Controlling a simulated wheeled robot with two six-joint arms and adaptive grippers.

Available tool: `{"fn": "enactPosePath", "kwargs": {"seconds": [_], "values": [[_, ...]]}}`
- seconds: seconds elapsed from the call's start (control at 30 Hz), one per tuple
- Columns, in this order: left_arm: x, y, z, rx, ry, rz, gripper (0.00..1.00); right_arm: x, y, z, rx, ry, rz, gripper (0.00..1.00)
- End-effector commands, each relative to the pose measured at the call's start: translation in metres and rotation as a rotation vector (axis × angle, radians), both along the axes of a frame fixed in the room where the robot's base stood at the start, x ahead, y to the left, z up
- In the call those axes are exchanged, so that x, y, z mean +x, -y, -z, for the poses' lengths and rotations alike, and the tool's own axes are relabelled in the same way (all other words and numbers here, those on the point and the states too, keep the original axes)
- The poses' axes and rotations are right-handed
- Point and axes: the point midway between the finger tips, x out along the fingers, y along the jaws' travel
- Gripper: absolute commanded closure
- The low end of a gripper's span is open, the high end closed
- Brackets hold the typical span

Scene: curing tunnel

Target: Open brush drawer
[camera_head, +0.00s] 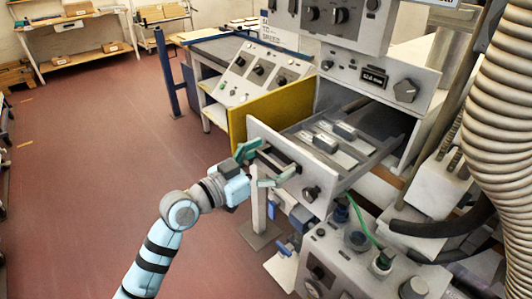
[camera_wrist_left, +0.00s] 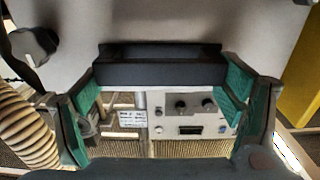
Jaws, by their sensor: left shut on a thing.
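The brush drawer (camera_head: 262,130) is pulled out of the grey machine, with a pale front panel and an open top. Several grey blocks (camera_head: 345,131) lie inside it. My left gripper (camera_head: 266,163) is at the outer face of the front panel, its green-padded fingers on either side of the dark drawer handle. In the left wrist view, the black handle (camera_wrist_left: 160,73) spans between the fingers of the left gripper (camera_wrist_left: 160,95), which is shut on it. The fingers partly hide the handle in the head view. My right gripper is not in view.
A yellow panel (camera_head: 270,108) stands just beyond the drawer. A dark knob (camera_head: 311,194) is at the front panel's right end. A control box (camera_head: 340,262) with hoses is below. A ribbed duct (camera_head: 505,100) is at right. The red floor at left is clear.

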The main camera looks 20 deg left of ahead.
Motion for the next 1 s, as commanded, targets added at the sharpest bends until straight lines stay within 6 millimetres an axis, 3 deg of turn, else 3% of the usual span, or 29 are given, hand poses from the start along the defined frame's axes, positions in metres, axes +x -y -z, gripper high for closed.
{"fn": "enactPosePath", "kwargs": {"seconds": [0.53,0.57,0.6,0.63,1.0], "values": [[-0.0063,0.0044,-0.0004,0.003,0.002,0.021,0.64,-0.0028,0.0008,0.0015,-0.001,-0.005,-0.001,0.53],[-0.0064,0.0043,-0.0004,0.003,0.002,0.02,0.11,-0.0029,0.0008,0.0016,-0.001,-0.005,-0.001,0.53],[-0.0064,0.0042,-0.0004,0.003,0.002,0.02,0.04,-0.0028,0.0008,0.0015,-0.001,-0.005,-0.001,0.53],[-0.0064,0.0042,-0.0004,0.003,0.002,0.02,0.0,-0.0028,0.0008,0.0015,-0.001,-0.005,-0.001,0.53],[-0.0081,0.0023,0.0002,0.004,0.001,0.018,0.0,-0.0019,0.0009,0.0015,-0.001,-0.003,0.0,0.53]]}}
